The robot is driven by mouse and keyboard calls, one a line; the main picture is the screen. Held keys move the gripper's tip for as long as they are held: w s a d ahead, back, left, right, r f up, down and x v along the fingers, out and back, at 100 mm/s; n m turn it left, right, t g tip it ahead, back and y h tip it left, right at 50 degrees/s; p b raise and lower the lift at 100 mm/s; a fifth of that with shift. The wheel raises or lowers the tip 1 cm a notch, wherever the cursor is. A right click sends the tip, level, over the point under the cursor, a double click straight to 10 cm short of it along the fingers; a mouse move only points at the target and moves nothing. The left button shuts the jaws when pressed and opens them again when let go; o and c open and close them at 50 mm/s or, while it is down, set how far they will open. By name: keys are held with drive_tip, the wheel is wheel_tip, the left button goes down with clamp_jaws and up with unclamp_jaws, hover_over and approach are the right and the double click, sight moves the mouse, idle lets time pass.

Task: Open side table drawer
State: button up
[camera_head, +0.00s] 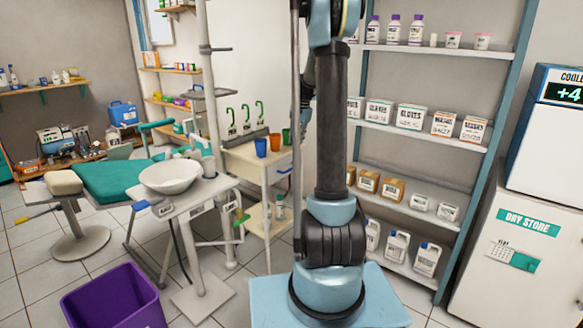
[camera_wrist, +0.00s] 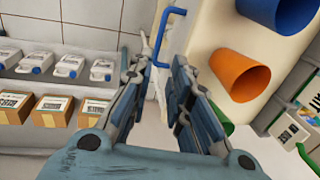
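The white side table (camera_head: 247,162) stands left of my arm in the head view, with cups on top. Its drawer looks shut, though my arm hides part of that side. A blue bar handle (camera_head: 284,172) shows at its right end. In the wrist view the table (camera_wrist: 203,38) appears sideways, and the blue handle (camera_wrist: 168,32) sticks out from it. My gripper (camera_wrist: 161,62) is open, its two fingers apart. The handle's lower end shows in the gap near the fingertips; I cannot tell whether they touch it. In the head view my gripper is largely hidden behind my arm.
Shelves (camera_head: 385,183) with boxes and bottles stand to the right. A dental chair (camera_head: 108,181), white basin (camera_head: 170,175) and purple bin (camera_head: 115,300) are left.

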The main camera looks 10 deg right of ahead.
sight(292, 168)
drive_tip(key=f, duration=0.4)
drive_tip(key=w+a+f, duration=0.1)
drive_tip(key=f, duration=0.8)
drive_tip(key=shift+w+a+f, duration=0.35)
drive_tip(key=shift+w, duration=0.05)
clamp_jaws()
